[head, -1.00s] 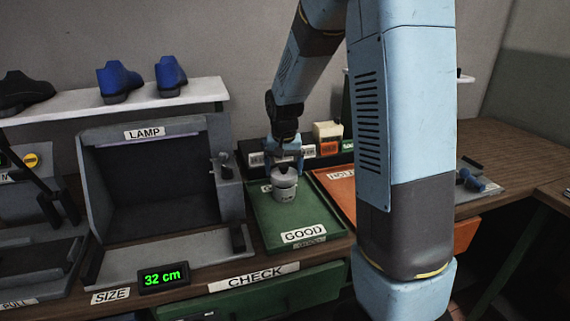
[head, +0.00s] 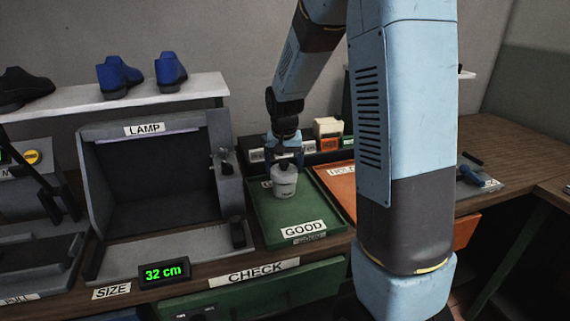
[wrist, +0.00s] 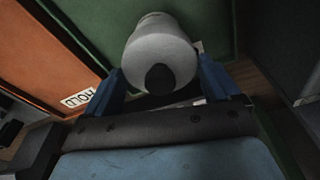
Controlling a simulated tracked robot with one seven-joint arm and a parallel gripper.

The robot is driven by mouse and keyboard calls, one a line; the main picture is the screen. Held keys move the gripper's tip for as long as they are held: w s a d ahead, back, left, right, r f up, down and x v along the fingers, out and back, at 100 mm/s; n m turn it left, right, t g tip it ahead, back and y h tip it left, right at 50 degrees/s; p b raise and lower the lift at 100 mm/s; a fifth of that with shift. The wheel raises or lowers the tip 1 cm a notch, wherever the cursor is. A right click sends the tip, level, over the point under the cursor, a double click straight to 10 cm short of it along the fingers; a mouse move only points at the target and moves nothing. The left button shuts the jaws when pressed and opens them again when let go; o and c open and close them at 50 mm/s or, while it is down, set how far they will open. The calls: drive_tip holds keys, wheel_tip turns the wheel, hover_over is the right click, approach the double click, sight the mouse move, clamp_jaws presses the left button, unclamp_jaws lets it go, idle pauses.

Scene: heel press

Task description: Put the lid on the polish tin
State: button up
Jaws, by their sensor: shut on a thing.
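The polish tin (head: 285,190) is a small light-grey cylinder standing upright on the green GOOD tray (head: 275,232). A wider pale lid (head: 284,175) with a dark knob is at the top of the tin; whether it is seated or just above cannot be told. My gripper (head: 285,160) points down from above and is shut on the lid. In the wrist view, the lid (wrist: 160,48) with its dark knob lies between my two blue fingers. It hides most of the tin there.
The grey LAMP box (head: 150,190) stands left of the tray. An orange HOLD tray (head: 338,185) lies to the right. A box of cards (head: 327,128) stands behind. The green tray's front part is clear.

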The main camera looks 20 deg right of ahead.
sight(284, 161)
drive_tip(key=shift+f, duration=0.4)
drive_tip(key=shift+f, duration=0.4)
drive_tip(key=shift+f, duration=0.9)
idle(2.3)
drive_tip(key=o, duration=0.5)
drive_tip(key=shift+r, duration=0.1)
drive_tip(key=shift+r, duration=3.45)
